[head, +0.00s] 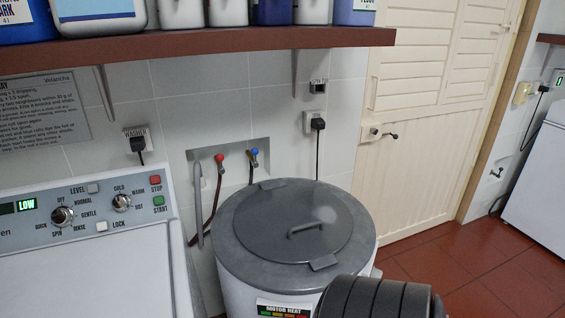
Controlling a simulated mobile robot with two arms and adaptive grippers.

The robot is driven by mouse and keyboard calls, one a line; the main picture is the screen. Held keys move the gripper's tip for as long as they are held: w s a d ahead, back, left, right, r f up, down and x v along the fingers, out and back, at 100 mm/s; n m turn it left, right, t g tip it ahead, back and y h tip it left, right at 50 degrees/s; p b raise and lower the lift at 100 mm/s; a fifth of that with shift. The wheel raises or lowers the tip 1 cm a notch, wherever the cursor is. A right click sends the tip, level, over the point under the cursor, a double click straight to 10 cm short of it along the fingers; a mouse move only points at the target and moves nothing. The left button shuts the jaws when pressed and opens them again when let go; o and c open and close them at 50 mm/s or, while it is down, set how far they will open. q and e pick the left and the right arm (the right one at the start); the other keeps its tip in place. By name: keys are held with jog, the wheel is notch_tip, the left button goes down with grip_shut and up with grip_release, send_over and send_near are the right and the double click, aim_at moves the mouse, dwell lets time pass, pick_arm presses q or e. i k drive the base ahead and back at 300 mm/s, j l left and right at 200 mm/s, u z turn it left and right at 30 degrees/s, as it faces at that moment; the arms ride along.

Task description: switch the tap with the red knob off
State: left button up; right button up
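The tap with the red knob (219,158) is on the back wall, in a grey recessed panel (207,157), left of the blue-knobbed tap (254,152). A dark hose runs down from it behind the tub. The knob is small here, and I cannot tell from its angle whether the tap is on or off. No gripper fingers show. A dark ribbed part, likely of my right arm, is at the bottom right of centre, in front of the tub and well away from the taps.
A grey-lidded round tub (345,250) stands below and in front of the taps. A washing machine (90,285) is at the left. A brown shelf (200,45) with bottles overhangs the wall. A cream door (420,130) and open tiled floor (485,265) are to the right.

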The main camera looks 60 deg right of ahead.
aim_at(220, 157)
jog(key=z, duration=1.6)
jog(key=i+l+z, duration=0.1)
jog(key=l, duration=0.25)
jog(key=i+l+z, duration=0.1)
jog(key=l, duration=0.25)
jog(key=i+l+z, duration=0.1)
jog(key=i+l, duration=0.15)
jog(key=l, duration=0.1)
